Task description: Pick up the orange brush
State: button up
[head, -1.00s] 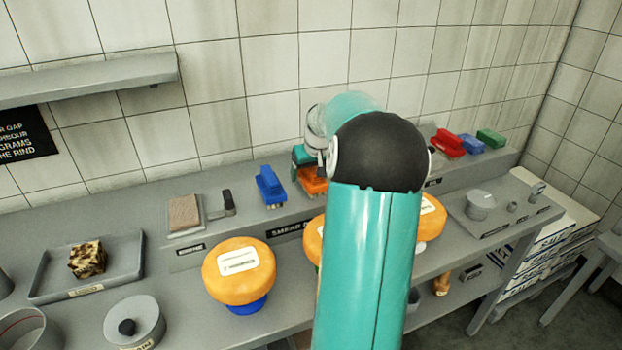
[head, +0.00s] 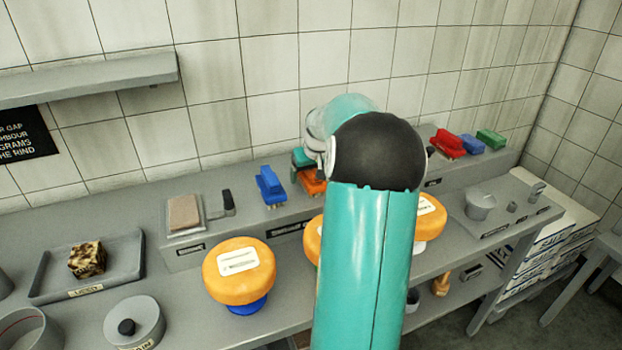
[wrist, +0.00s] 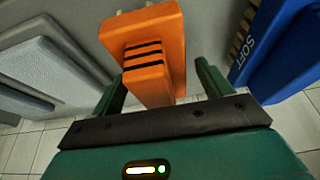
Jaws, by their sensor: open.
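The orange brush (head: 312,182) stands on the raised back ledge in the head view, partly hidden by my arm. In the wrist view the orange brush (wrist: 145,48) shows large, with dark stripes across its handle. My gripper (wrist: 159,74) is open, with one green finger on each side of the handle's near end. A gap shows on both sides, wider on the right. In the head view my gripper (head: 303,158) is just above the brush and mostly hidden behind my arm.
A blue brush (head: 270,185) stands close by, and shows at the right in the wrist view (wrist: 285,50). A sponge-like block (head: 184,212) lies on the ledge. Orange cheese wheels (head: 238,270) stand in front.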

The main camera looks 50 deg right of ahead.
jog(key=c, duration=1.2)
jog(key=shift+o, duration=0.2)
jog(key=shift+r, duration=0.1)
jog(key=shift+r, duration=0.15)
notch_tip(320, 180, up, 4)
jog(key=shift+f, duration=0.2)
jog(key=s+a+r, duration=0.3)
jog(key=a+r, duration=0.6)
jog(key=a, duration=0.4)
jog(key=shift+s+a+r, duration=0.2)
jog(key=shift+s+a, duration=0.05)
